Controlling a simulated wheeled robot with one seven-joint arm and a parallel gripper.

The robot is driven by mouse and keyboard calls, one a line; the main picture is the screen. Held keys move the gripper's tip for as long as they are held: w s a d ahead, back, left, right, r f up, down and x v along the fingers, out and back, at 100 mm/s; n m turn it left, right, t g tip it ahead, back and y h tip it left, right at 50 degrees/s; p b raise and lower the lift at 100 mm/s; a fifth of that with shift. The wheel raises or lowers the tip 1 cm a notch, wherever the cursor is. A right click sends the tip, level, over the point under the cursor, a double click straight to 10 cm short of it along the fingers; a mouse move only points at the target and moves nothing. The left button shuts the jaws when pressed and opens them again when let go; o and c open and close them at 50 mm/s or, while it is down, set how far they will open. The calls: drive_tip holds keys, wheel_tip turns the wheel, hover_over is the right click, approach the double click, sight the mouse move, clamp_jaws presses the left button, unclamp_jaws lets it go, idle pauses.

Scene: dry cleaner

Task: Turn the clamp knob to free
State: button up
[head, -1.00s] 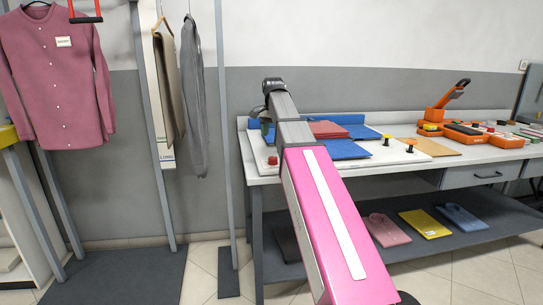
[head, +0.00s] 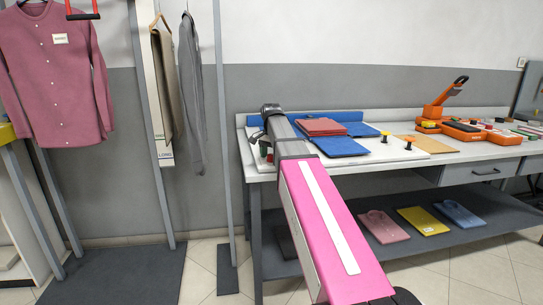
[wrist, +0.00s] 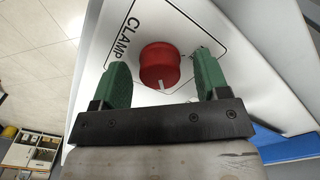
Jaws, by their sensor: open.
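The clamp knob (wrist: 159,65) is a round red knob with a white pointer mark, which shows at its lower edge in the wrist view. It sits on a white panel (wrist: 180,18) with a black outline and the word CLAMP. My gripper (wrist: 163,66) is open, with one green finger on each side of the knob. Gaps show between the fingers and the knob, and it looks ungripped. In the head view my gripper (head: 264,148) is low at the left end of the bench, and my arm largely hides the knob.
The bench (head: 400,165) carries folded blue cloths (head: 341,146), a red cloth (head: 321,127), yellow-topped pegs (head: 385,136) and an orange press (head: 434,112). Folded clothes (head: 423,220) lie on the lower shelf. A grey post (head: 226,130) stands left of my gripper.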

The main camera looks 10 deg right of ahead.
drive_tip(key=c, duration=0.9)
drive_tip(key=shift+n, duration=0.3)
drive_tip(key=n, duration=0.3)
drive_tip(key=shift+n, duration=0.3)
drive_tip(key=n, duration=0.4)
drive_tip(key=shift+n, duration=0.3)
drive_tip(key=n, duration=0.4)
drive_tip(key=shift+n, duration=2.5)
